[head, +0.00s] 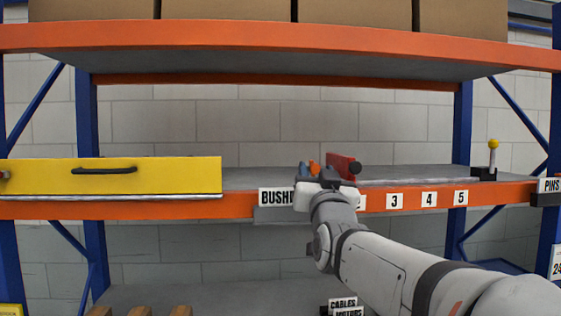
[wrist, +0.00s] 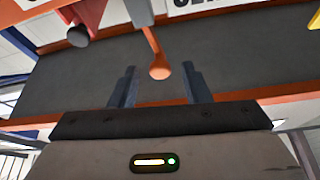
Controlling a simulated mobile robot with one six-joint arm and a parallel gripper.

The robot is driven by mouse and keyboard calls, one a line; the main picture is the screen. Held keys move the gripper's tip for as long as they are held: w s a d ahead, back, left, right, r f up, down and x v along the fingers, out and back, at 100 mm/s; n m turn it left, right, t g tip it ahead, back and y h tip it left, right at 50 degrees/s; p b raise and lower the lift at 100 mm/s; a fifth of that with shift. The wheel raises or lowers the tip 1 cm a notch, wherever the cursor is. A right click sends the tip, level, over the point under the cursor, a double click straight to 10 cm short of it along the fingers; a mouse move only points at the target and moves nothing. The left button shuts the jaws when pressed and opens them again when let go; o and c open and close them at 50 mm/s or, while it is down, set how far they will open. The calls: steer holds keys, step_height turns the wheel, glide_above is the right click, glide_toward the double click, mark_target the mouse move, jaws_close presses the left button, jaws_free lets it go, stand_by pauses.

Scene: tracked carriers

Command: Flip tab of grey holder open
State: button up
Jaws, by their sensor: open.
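My gripper (wrist: 159,69) is open, with its two dark fingers apart in the wrist view. An orange tab (wrist: 151,44) with a rounded end hangs between the fingers, with gaps visible on both sides. Its upper end meets a small grey piece (wrist: 138,12), likely the grey holder, cut off by the top edge. In the head view my gripper (head: 314,172) is at the shelf front beside the BUSHINGS-type label, and a bit of orange (head: 314,167) shows at its fingers. The grey holder is hidden there.
A red block (head: 341,165) with a dark knob (head: 355,168) stands just right of my gripper; the red part also shows in the wrist view (wrist: 88,14). A yellow panel (head: 140,177) with a black handle is left. A yellow-knobbed lever (head: 493,158) stands far right.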

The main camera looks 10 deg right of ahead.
steer(key=shift+p+x, duration=0.3)
steer(key=shift+x, duration=0.9)
jaws_close()
steer(key=shift+d+f+m+h+b, duration=0.25)
steer(key=shift+m+h+b, duration=0.45)
steer(key=shift+b, duration=0.55)
steer(key=shift+d+r+m+g+h+b, duration=0.1)
steer(key=shift+d+m+g+h+b, duration=0.15)
steer(key=shift+m, duration=0.7)
steer(key=shift+d+r+m+g+h+b, duration=0.15)
steer(key=shift+m+h+b, duration=0.15)
steer(key=shift+m, duration=0.65)
